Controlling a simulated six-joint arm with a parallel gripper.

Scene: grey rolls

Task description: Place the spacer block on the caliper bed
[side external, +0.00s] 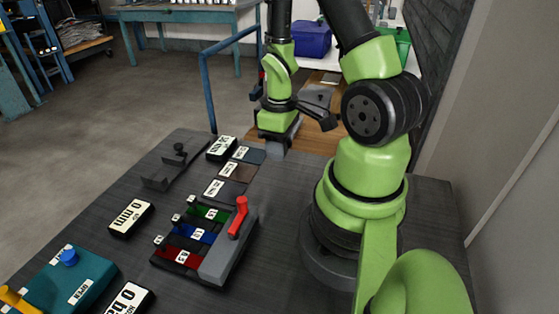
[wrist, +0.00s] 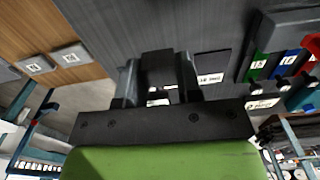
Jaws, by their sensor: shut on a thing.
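My gripper (wrist: 158,85) is shut on a dark block, which I take to be the spacer block (wrist: 158,68); it shows between the two grey fingers in the wrist view. In the side view my gripper (side external: 277,146) points down near the back edge of the dark table, just right of the labelled pads. The block cannot be made out clearly there. A dark grey bracket with upright ends and a small knob, apparently the caliper bed (side external: 165,182), lies at the table's back left, apart from my gripper.
Labelled dark pads (side external: 238,171) and a black display (side external: 222,148) lie between gripper and bracket. In front stand a fixture with green, blue and red slots and a red lever (side external: 238,217), a 0 mm display (side external: 130,218) and a teal box (side external: 85,275). Table around the bracket is clear.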

